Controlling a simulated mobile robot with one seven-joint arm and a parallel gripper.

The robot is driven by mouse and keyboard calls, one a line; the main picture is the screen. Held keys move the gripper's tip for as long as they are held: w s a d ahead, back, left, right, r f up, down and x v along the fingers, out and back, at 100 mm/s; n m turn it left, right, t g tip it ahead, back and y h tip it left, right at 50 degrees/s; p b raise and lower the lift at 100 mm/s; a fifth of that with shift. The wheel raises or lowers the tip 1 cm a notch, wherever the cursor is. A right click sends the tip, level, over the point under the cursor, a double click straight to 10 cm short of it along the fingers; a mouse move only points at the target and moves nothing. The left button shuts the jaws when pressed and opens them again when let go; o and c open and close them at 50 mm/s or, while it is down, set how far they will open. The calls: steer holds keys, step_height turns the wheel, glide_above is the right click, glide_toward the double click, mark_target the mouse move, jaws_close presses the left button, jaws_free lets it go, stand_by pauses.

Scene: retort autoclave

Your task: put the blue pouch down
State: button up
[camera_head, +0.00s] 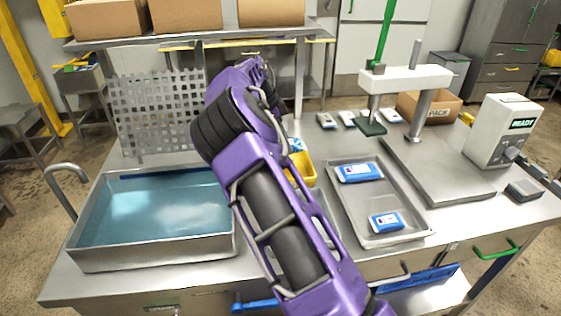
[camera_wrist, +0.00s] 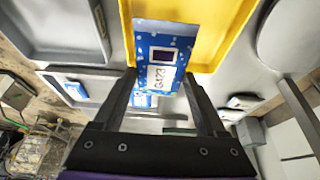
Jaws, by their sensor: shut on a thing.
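My gripper (camera_wrist: 162,78) is shut on a blue pouch (camera_wrist: 162,32) with a white label and a dark square, seen in the wrist view. The pouch overlaps the yellow bin (camera_wrist: 222,25); I cannot tell whether it touches the bin. In the head view, a small blue patch of the pouch (camera_head: 297,145) shows beside my purple arm, at the yellow bin (camera_head: 306,172). My gripper is hidden behind the arm there. Two other blue pouches, one at the back (camera_head: 360,172) and one at the front (camera_head: 386,221), lie apart in a metal tray (camera_head: 398,238).
A water-filled basin (camera_head: 155,262) stands left of my arm. A sealing press (camera_head: 405,80) and a machine reading READY (camera_head: 500,130) stand on the right. Several small packs (camera_head: 347,118) lie at the back. The tray has bare room between its pouches.

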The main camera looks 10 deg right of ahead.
step_height(320, 180, down, 10)
steer(key=shift+r, duration=0.1)
stand_by(0.4)
steer(key=shift+f, duration=0.2)
steer(key=o, duration=1.5)
steer(key=shift+r, duration=0.15)
steer(key=v, duration=1.2)
steer(key=shift+r, duration=0.1)
